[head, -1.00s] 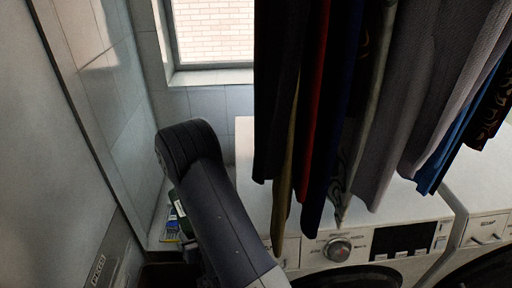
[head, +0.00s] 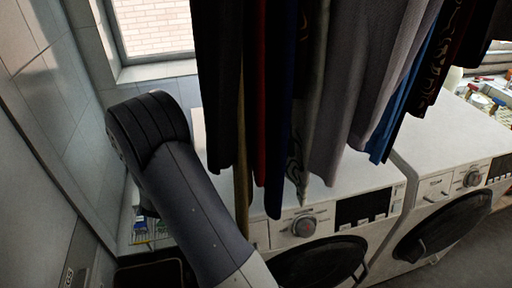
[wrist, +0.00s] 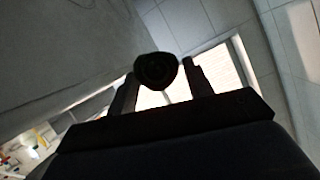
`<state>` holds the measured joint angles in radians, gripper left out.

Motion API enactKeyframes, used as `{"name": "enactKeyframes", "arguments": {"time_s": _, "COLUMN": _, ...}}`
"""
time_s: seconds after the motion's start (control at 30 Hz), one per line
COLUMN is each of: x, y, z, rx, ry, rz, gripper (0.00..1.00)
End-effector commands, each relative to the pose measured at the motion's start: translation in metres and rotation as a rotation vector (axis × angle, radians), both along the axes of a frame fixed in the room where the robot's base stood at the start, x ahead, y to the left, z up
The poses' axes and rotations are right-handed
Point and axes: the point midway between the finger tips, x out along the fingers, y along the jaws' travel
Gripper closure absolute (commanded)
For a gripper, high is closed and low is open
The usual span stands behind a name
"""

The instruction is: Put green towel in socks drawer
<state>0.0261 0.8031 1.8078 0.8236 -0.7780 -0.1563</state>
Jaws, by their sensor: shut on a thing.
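In the wrist view my gripper (wrist: 161,82) is shut on a dark, rounded thing with a rolled-looking end (wrist: 155,68). It looks nearly black in the shade, so I cannot confirm that it is the green towel. I cannot tell whether that drawer is open.
Two white washing machines (head: 345,205) (head: 455,180) stand below and to the right. Small packets (head: 142,228) lie in the corner behind my arm. A dark-rimmed container (head: 150,268) shows at the bottom edge.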

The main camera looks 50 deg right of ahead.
Motion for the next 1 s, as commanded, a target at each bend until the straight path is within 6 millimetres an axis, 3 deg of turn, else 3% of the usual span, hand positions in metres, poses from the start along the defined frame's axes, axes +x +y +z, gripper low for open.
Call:
{"name": "enactKeyframes", "arguments": {"time_s": 0.57, "x": 0.018, "y": -0.047, "z": 0.04, "rx": 0.0, "ry": -0.003, "rz": -0.387, "gripper": 0.79}}
{"name": "enactKeyframes", "arguments": {"time_s": 1.0, "x": 0.016, "y": -0.078, "z": 0.06, "rx": 0.0, "ry": 0.001, "rz": -0.849, "gripper": 0.79}}
